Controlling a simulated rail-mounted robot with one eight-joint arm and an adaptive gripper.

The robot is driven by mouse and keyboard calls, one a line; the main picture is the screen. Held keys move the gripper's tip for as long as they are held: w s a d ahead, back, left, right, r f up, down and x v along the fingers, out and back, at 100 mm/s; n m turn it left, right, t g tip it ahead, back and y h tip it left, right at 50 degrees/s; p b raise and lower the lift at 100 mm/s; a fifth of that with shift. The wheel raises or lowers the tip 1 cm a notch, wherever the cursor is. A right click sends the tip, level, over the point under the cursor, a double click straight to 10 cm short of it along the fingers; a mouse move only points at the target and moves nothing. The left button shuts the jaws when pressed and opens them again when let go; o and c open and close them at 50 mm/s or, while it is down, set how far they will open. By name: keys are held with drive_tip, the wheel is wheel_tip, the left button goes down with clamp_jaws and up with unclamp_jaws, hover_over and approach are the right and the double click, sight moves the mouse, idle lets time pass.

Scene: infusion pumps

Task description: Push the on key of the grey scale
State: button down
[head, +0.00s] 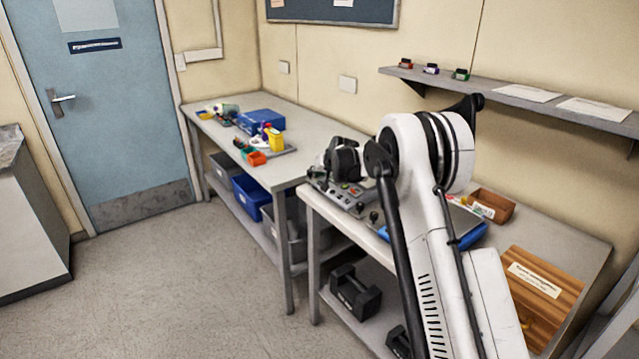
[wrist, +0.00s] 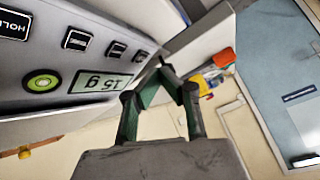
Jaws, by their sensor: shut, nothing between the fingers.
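I cannot read a label on the green key. My gripper (wrist: 167,73) is shut and empty, its tips in front of the panel's display end, to the right of the green key in the picture. I cannot tell whether the tips touch anything. In the head view, the arm largely hides my gripper.
A grey device with coloured buttons (head: 350,196) stands at the near bench's left end. A blue tray-like thing (head: 470,228), a brown box (head: 492,205) and a wooden board (head: 535,285) are to its right. The far bench (head: 310,130) holds a blue box (head: 261,120). A shelf (head: 520,93) hangs above.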

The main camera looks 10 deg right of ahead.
drive_tip(key=shift+s+a+r+p, duration=0.1)
drive_tip(key=shift+a+r+p, duration=0.15)
drive_tip(key=shift+r, duration=0.6)
drive_tip(key=shift+s+a+r+p, duration=0.1)
drive_tip(key=shift+a+r+p, duration=0.15)
drive_tip(key=shift+r, duration=0.6)
drive_tip(key=shift+s+a+r+p, duration=0.15)
drive_tip(key=shift+r+p, duration=0.1)
drive_tip(key=shift+r, duration=0.6)
drive_tip(key=s+r, duration=0.6)
drive_tip(key=s, duration=0.4)
drive_tip(key=s+r+h, duration=0.1)
drive_tip(key=s+r, duration=0.6)
drive_tip(key=s, duration=0.3)
drive_tip(key=s+r, duration=0.6)
drive_tip(key=s, duration=0.4)
drive_tip(key=s+f, duration=0.3)
drive_tip(key=s, duration=0.8)
drive_tip(key=s+f+n+g+h, duration=0.1)
drive_tip(key=s+f, duration=0.1)
drive_tip(key=s, duration=1)
drive_tip(key=s+f, duration=0.3)
drive_tip(key=s, duration=0.8)
drive_tip(key=shift+s+d+f+n+g, duration=0.25)
drive_tip(key=shift+f+n+g, duration=0.05)
drive_tip(key=shift+g, duration=0.1)
